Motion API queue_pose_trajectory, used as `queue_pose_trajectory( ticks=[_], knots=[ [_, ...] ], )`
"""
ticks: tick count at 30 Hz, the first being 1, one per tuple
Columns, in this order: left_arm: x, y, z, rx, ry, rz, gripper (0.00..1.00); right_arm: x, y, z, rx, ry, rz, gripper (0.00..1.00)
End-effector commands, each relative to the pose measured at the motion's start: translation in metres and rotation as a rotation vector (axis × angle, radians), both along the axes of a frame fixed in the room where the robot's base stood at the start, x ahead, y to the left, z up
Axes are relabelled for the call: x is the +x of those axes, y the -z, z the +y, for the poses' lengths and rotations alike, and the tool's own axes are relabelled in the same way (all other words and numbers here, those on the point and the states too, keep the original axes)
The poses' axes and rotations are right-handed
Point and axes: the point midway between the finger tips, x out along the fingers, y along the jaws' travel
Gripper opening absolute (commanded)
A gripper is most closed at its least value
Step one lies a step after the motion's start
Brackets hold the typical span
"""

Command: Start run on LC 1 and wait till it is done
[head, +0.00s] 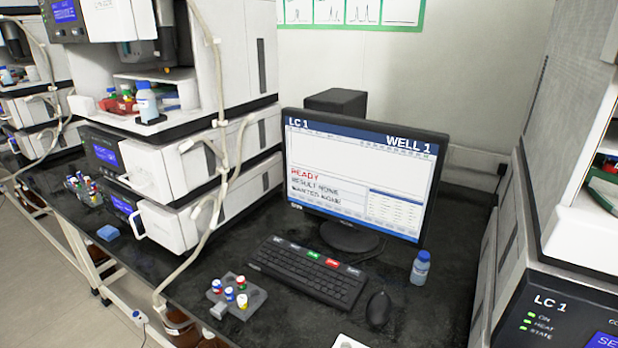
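The LC 1 monitor (360,180) stands on the dark bench. Its screen reads LC 1, WELL 1, READY in red, then RESULT NONE and WANTED NONE; the plot area looks empty. The black keyboard (290,277) lies in front of it, with a green key (315,256) and a red key (332,262) among labelled keys along its back edge. The instrument labelled LC 1 (560,285) is at the right, partly cut off, with green lights beside ON, HEAT and STATE. Neither of my grippers is in view.
A black mouse (378,310) and a blue-capped bottle (420,268) stand right of the keyboard. A grey vial rack (257,299) with several vials is to its left. Stacked instruments (170,165) with hanging tubing fill the left. The bench in front of the keyboard is mostly clear.

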Motion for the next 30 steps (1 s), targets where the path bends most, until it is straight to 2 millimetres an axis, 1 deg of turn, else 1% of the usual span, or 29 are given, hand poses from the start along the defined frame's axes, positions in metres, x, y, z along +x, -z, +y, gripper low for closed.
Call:
queue_pose_trajectory(
  ticks=[1, 12, 30],
  knots=[
    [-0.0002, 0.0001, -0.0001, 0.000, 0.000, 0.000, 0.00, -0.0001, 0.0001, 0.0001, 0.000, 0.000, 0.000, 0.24],
    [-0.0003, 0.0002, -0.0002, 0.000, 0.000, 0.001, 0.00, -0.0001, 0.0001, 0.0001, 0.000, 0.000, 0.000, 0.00],
    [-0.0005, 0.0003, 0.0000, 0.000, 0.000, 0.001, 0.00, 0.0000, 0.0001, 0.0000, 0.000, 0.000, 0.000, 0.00]
  ],
)
